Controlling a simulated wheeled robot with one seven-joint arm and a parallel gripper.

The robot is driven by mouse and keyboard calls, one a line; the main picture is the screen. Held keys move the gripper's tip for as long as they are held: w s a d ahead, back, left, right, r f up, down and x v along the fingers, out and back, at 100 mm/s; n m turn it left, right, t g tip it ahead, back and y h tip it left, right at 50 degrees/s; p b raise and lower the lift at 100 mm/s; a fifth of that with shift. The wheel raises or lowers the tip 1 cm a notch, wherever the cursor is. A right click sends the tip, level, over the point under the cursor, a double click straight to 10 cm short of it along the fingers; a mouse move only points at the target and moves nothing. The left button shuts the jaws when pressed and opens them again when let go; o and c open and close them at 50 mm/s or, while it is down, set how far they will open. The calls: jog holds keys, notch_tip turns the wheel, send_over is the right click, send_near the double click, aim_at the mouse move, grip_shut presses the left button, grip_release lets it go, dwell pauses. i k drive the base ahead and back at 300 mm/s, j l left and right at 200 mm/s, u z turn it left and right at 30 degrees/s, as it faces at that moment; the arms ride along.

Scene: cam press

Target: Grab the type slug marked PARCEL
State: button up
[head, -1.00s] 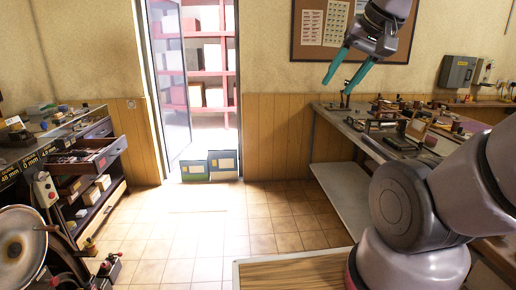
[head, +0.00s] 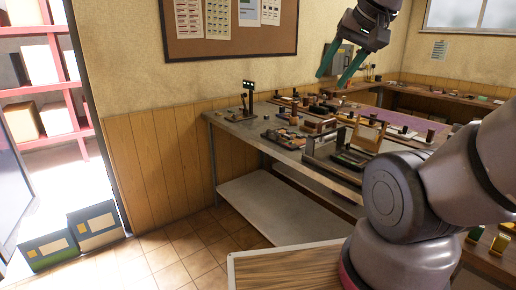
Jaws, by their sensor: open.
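My gripper (head: 334,84) hangs open and empty at the upper right of the head view, its two teal fingers apart and pointing down. In the picture it is above the grey workbench (head: 232,130), which carries many small brown, dark and metal items. Among them are a wooden frame-like piece (head: 367,137) and dark low trays or blocks (head: 285,138). I cannot read any marking at this size, so I cannot tell which item is the slug marked PARCEL. My arm covers the bench's near right part.
A small stand with a lit top (head: 248,100) is at the bench's left end. A lower shelf (head: 250,205) under the bench is empty. Two boxes (head: 95,225) stand by the open doorway at left. Tiled floor (head: 185,235) is clear before the bench. A wood-topped surface is close below.

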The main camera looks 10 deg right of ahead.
aim_at(289, 138)
jog(key=i+j+z, duration=0.55)
jog(key=j, duration=0.15)
jog(key=i+j+z, duration=0.3)
jog(key=j, duration=0.3)
jog(key=i+j+z, duration=0.3)
jog(key=j, duration=0.4)
jog(key=i+j+z, duration=0.3)
jog(key=j, duration=0.45)
